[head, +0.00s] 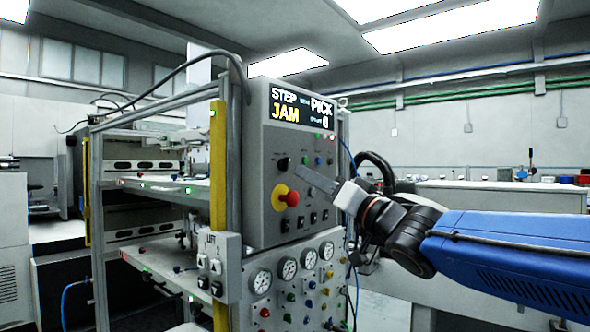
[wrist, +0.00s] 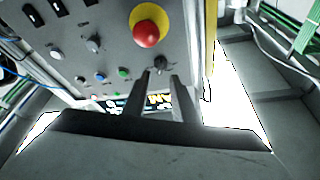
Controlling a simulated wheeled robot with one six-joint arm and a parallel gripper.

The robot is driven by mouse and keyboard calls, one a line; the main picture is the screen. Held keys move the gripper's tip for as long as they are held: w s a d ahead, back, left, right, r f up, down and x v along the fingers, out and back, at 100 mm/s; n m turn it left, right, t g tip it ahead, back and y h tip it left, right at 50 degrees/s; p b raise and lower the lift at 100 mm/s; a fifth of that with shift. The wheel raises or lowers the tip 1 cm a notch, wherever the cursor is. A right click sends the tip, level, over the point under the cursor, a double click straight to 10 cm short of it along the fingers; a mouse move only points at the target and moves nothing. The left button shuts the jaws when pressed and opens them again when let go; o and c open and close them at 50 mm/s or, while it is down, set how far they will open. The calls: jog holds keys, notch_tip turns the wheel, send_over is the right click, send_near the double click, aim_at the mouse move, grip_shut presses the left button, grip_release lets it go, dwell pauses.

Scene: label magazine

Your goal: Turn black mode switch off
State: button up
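The black mode switch (head: 283,163) is a small round knob on the grey control panel, above the red mushroom button on its yellow base (head: 288,197). In the wrist view, which shows the panel upside down, the switch (wrist: 159,68) lies just beyond and between my fingertips. The red button (wrist: 147,33) is above it there. My gripper (head: 312,178) is at the panel front, to the right of the switch in the head view. Its two fingers (wrist: 161,76) stand apart with a gap and nothing visibly held. Contact with the switch cannot be told.
The panel's lit display (head: 301,108) reads STEP, PICK and JAM. Small knobs, coloured buttons and black rocker switches (head: 313,218) sit close around. Gauges (head: 287,268) are on a lower panel. A yellow post (head: 218,165) and a lift control box (head: 219,265) stand left.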

aim_at(288, 165)
jog(key=shift+x, duration=3)
grip_shut()
